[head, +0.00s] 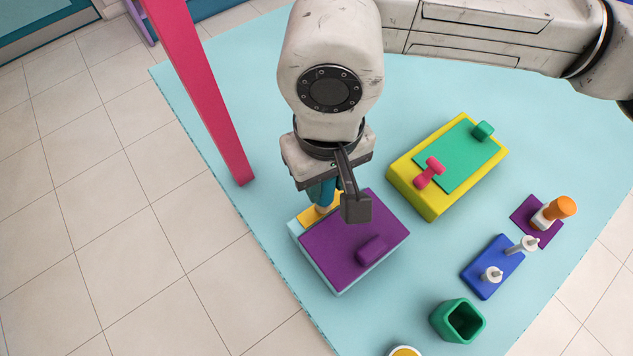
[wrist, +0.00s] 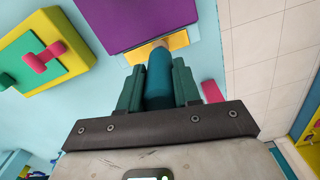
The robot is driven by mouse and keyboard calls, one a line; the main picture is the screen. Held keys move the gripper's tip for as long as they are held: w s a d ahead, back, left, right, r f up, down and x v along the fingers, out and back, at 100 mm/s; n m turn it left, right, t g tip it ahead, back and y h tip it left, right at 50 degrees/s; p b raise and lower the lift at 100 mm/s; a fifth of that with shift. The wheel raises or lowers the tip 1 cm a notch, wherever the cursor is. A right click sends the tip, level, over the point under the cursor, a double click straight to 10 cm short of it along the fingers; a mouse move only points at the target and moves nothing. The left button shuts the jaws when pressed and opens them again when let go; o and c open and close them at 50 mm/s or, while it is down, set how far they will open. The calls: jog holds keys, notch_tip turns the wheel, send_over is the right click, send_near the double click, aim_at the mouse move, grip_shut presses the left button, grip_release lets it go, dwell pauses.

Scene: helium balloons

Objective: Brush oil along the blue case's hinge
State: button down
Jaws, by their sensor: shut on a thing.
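The light blue case (head: 338,286) sits on the floor mat, with a purple lid (head: 340,248) and a purple knob. A yellow-orange strip (head: 308,217) runs along its far left edge, where the hinge seems to be; the strip also shows in the wrist view (wrist: 178,41). My gripper (wrist: 158,72) is shut on a teal-handled brush (wrist: 158,85), its green fingers on either side of the handle. The brush points down at the strip, its pale tip (head: 323,209) at or just above it; I cannot tell whether they touch. My gripper partly hides the strip in the head view.
A yellow case (head: 432,208) with a green lid stands at the right. A pink post (head: 200,90) rises left.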

jog(key=shift+a, duration=0.1)
dwell(0.5)
jog(key=shift+s+a+f+b, duration=0.1)
jog(key=shift+s+a+b, duration=0.3)
jog(key=shift+a, duration=0.15)
jog(key=s+a, duration=0.1)
jog(key=s+a+b, duration=0.1)
jog(key=a, duration=0.1)
jog(key=shift+d, duration=0.1)
jog(key=shift+w+d+b, duration=0.3)
jog(key=shift+d+b, duration=0.05)
jog(key=shift+b, duration=0.05)
jog(key=shift+w+d+b, duration=0.35)
jog(key=shift+w+d, duration=0.25)
jog(key=shift+d, duration=0.25)
jog(key=shift+w+d+b, duration=0.35)
jog(key=shift+w+d, duration=0.2)
jog(key=shift+d, duration=0.3)
